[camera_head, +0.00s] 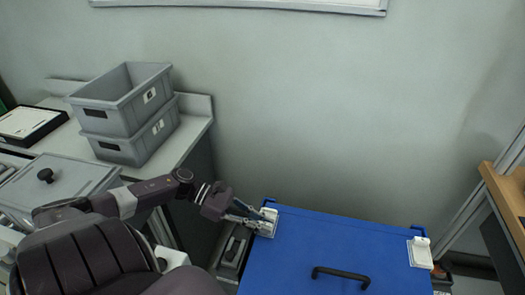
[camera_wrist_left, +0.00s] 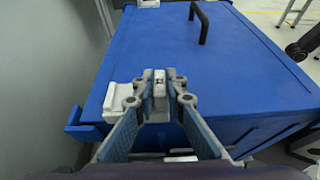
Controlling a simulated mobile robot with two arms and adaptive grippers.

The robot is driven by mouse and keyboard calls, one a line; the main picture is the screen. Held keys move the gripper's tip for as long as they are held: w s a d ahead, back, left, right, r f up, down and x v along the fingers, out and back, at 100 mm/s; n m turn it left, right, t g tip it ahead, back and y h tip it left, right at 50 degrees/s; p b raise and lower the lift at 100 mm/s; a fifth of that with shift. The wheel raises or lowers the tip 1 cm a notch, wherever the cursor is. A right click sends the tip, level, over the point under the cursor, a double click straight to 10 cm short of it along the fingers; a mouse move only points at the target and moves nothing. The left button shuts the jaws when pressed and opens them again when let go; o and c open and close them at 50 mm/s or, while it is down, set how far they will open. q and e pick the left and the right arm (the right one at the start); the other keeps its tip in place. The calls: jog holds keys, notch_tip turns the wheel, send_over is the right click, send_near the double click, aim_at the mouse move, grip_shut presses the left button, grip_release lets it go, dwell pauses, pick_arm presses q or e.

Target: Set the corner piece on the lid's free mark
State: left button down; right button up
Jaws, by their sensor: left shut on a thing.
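The blue lid (camera_head: 318,235) fills the lower right of the head view and has a black handle (camera_head: 340,274). My left gripper (camera_head: 262,219) is shut on a white corner piece (camera_head: 270,215) at the lid's far left corner. In the left wrist view, my left gripper (camera_wrist_left: 160,88) closes on the upright part of the white corner piece (camera_wrist_left: 120,99), at the lid's corner. Whether the piece rests fully on the lid is not clear. No mark shows under it. Another white corner piece (camera_head: 420,253) sits at the lid's right corner. My right gripper is not in view.
Grey stacked bins (camera_head: 125,112) stand on a counter at the left, beside a tray with a black-knobbed cover (camera_head: 60,180). A wall runs behind the lid. A wooden-edged shelf (camera_head: 505,195) stands at the far right. The lid's middle is clear except for the handle.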

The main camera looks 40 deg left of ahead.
pick_arm(q)
jog(key=shift+f, duration=0.15)
jog(key=c, duration=2)
grip_release()
jog(key=shift+r, duration=0.25)
jog(key=b+v, duration=0.1)
jog(key=v, duration=1.1)
